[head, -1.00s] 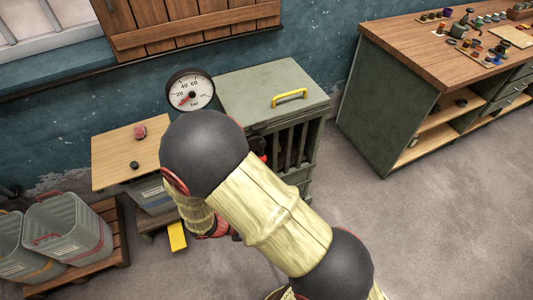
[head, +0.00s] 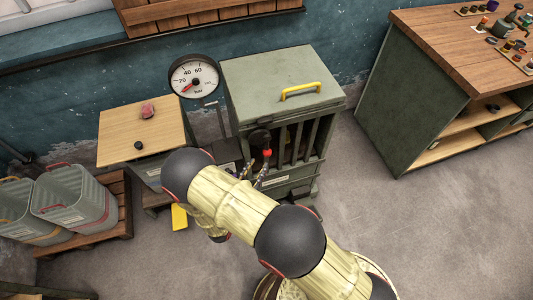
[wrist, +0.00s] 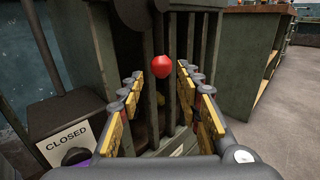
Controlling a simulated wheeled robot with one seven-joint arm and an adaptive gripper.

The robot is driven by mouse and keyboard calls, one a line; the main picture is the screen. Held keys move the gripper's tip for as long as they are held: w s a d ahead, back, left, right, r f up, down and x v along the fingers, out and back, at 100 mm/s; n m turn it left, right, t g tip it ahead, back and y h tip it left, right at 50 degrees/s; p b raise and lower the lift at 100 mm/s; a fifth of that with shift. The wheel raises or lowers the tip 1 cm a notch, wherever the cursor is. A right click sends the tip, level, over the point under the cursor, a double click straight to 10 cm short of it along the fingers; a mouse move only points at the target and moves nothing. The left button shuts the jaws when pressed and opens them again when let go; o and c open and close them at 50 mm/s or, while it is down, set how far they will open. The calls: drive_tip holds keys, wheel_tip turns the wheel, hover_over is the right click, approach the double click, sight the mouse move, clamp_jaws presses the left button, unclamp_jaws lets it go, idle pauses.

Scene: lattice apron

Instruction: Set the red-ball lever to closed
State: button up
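The red ball (head: 267,152) of the lever shows at the front of the green barred cabinet (head: 283,68). In the wrist view the red ball (wrist: 164,66) is ahead of my gripper (wrist: 160,72), between the lines of its two fingers. The fingers are open and apart, with nothing held, and I see no contact with the ball. In the head view my gripper (head: 253,172) is just below the ball, partly behind my arm. A white CLOSED sign (wrist: 68,143) stands at the lower left of the wrist view. The lever's shaft is not clear.
A round pressure gauge (head: 194,76) stands left of the cabinet, beside a small wooden-topped table (head: 120,128). Grey bins (head: 72,203) sit on a pallet at left. A wooden workbench (head: 440,40) stands at right. The floor between cabinet and workbench is clear.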

sight(265, 155)
drive_tip(key=b+x, duration=0.1)
drive_tip(key=x, duration=0.6)
drive_tip(key=shift+f, duration=0.15)
drive_tip(key=shift+c, duration=0.6)
drive_tip(key=c, duration=0.8)
